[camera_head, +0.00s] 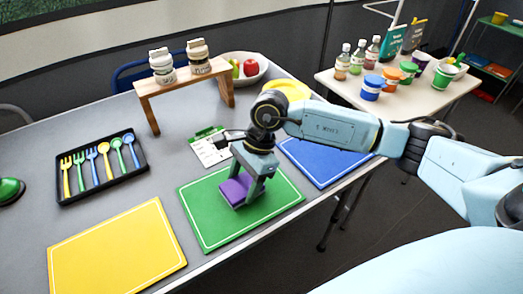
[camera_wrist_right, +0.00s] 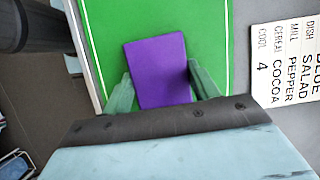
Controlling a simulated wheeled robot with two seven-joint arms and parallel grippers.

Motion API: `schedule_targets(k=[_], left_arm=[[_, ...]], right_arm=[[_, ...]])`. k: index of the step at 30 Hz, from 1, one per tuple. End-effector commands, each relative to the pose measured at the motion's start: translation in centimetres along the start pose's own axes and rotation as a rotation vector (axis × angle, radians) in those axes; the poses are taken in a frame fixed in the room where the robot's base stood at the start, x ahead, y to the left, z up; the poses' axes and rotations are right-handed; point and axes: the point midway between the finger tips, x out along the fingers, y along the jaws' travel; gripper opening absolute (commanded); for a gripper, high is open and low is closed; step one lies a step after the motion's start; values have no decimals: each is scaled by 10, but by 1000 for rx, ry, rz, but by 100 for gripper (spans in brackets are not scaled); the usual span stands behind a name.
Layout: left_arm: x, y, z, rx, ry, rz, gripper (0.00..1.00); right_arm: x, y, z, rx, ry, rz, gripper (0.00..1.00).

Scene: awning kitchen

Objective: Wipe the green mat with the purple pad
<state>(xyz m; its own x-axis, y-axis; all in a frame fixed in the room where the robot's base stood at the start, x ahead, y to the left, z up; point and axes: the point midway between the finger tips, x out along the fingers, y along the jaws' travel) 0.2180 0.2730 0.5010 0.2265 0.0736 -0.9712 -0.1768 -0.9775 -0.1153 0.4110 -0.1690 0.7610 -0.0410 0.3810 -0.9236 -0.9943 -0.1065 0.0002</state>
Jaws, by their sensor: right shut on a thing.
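The green mat (camera_head: 212,225) lies flat on the grey table, between a yellow mat and a blue mat. It also fills much of the right wrist view (camera_wrist_right: 105,38). The purple pad (camera_head: 234,190) is over the middle of the green mat, at or very near its surface; I cannot tell if it touches. My right gripper (camera_head: 246,196) comes down from above and is shut on the purple pad. In the right wrist view the pad (camera_wrist_right: 158,70) sits between the two fingers. My left gripper is not in view.
The yellow mat (camera_head: 118,250) is to the left and the blue mat (camera_head: 325,160) to the right. A clipboard (camera_head: 209,147) lies behind the green mat. A black cutlery tray (camera_head: 76,191), a wooden stand (camera_head: 186,87) with two jars, and a fruit bowl (camera_head: 240,80) stand farther back.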

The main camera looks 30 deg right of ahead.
Motion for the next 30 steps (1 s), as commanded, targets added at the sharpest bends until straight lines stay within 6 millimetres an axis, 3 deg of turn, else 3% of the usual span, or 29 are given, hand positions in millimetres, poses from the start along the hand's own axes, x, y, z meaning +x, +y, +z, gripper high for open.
schedule_targets(k=[16,19,21,30], left_arm=[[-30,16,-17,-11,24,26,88],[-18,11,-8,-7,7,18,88],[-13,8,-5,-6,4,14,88],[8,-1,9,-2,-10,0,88]], right_arm=[[-18,2,-39,-11,2,5,38],[-22,1,-36,-11,2,3,38],[-36,1,-30,-12,1,1,38],[-49,2,-25,-10,2,3,38]])
